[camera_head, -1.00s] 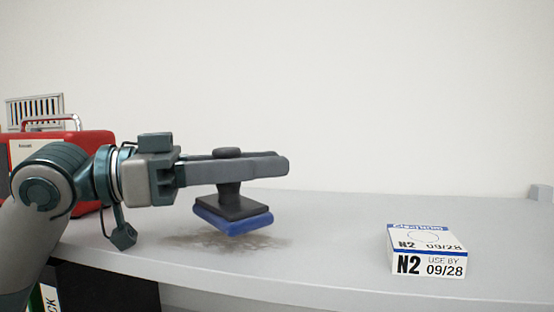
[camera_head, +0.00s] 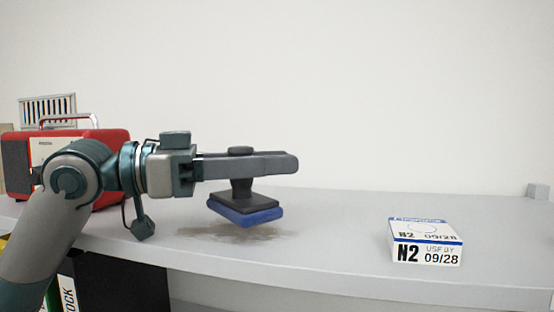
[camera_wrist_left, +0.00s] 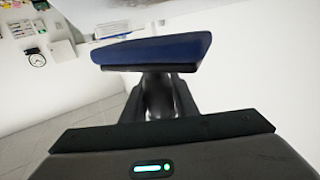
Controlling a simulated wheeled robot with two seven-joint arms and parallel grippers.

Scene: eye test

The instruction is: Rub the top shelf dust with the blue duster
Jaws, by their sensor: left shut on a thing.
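My left gripper (camera_head: 291,162) is shut on the dark handle of the blue duster (camera_head: 246,215). The duster hangs below the fingers with its blue pad down. In the left wrist view the blue pad (camera_wrist_left: 152,50) fills the upper middle, with its dark handle between the fingers. A brown dust patch (camera_head: 222,234) lies on the grey shelf top (camera_head: 340,235), under and just in front of the pad. The pad looks close above the dust; I cannot tell whether it touches. The pad hides part of the patch. My right gripper is not in view.
A white and blue box (camera_head: 426,252) marked N2 stands to the right on the shelf. A red case (camera_head: 108,150) with a handle stands behind my left arm. The shelf between duster and box is clear. A small grey block (camera_head: 538,191) is at the far right.

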